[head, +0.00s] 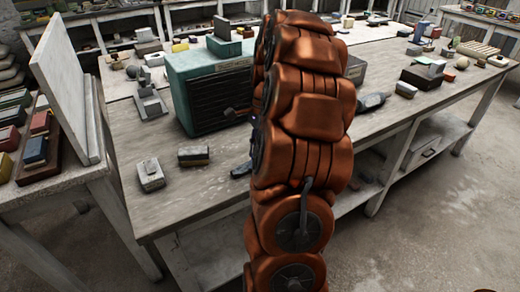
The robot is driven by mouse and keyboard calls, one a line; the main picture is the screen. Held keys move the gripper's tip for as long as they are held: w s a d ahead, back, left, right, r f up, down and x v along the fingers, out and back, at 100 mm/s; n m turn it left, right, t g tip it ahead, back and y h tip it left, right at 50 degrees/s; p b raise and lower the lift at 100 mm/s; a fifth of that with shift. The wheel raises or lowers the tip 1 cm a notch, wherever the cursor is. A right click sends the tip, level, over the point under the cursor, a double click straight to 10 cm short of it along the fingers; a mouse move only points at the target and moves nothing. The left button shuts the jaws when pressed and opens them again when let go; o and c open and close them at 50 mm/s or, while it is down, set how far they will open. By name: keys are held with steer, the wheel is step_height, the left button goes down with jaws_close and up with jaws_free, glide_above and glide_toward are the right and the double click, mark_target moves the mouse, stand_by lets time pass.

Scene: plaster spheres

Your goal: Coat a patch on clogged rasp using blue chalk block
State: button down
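A blue block (35,151) that looks like chalk lies on a dark red-brown tray (42,172) at the left, on the side table. I cannot make out a clogged rasp for certain. A dark elongated object (371,102) lies on the main bench just right of my arm, and a small dark object (241,170) shows at the arm's left edge; both are too unclear to name. My copper-coloured arm rises through the middle and hides part of the bench. My gripper does not show clearly in this view.
Red and green blocks lie in trays near the blue one, beside a leaning pale board (63,85). A teal box (210,85) stands on the main bench (190,200). Two small blocks (150,174) (193,155) sit near its front left. Concrete floor (430,225) is clear at right.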

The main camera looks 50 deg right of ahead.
steer(key=shift+s+d+r, duration=0.1)
steer(key=shift+s+d, duration=0.15)
steer(key=shift+d, duration=0.4)
steer(key=shift+s+d+f, duration=0.1)
steer(key=shift+s+d, duration=0.1)
steer(key=shift+d, duration=0.4)
steer(key=shift+s+d+r, duration=0.1)
steer(key=shift+s+d, duration=0.15)
steer(key=shift+d, duration=0.4)
stand_by(1.5)
steer(key=shift+a, duration=0.1)
steer(key=shift+w+a+r, duration=0.2)
steer(key=shift+a+r, duration=0.15)
steer(key=shift+a, duration=0.15)
steer(key=shift+w+a+r, duration=0.15)
steer(key=shift+a+r, duration=0.15)
steer(key=shift+a, duration=0.15)
